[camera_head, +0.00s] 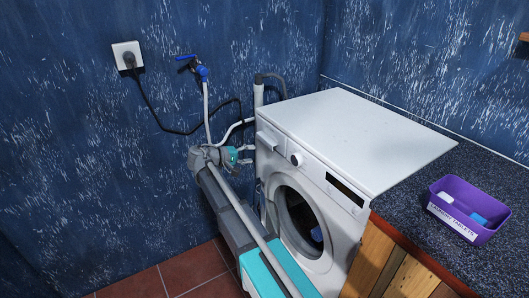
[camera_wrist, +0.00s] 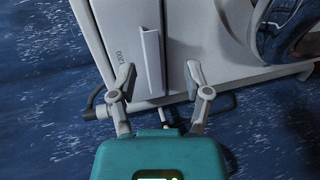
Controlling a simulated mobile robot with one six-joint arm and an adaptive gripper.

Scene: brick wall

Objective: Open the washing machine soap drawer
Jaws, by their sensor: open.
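The white washing machine (camera_head: 345,130) stands against the blue wall. Its soap drawer (camera_head: 268,136) is at the upper left of the front and looks flush with it. In the wrist view the drawer front (camera_wrist: 118,35) appears sideways, with a raised pale handle strip (camera_wrist: 152,58). My gripper (camera_head: 246,155) is just in front of the drawer, at the machine's left front edge. In the wrist view my gripper (camera_wrist: 160,68) is open, with one finger on each side of the handle strip and nothing held. I cannot tell whether the fingers touch the drawer.
The round door (camera_head: 298,215) is below the drawer. A hose and a blue tap (camera_head: 201,72) are on the wall, with a black cord running from a socket (camera_head: 127,55). A purple tablet box (camera_head: 484,235) sits on the dark countertop (camera_head: 425,215) at right.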

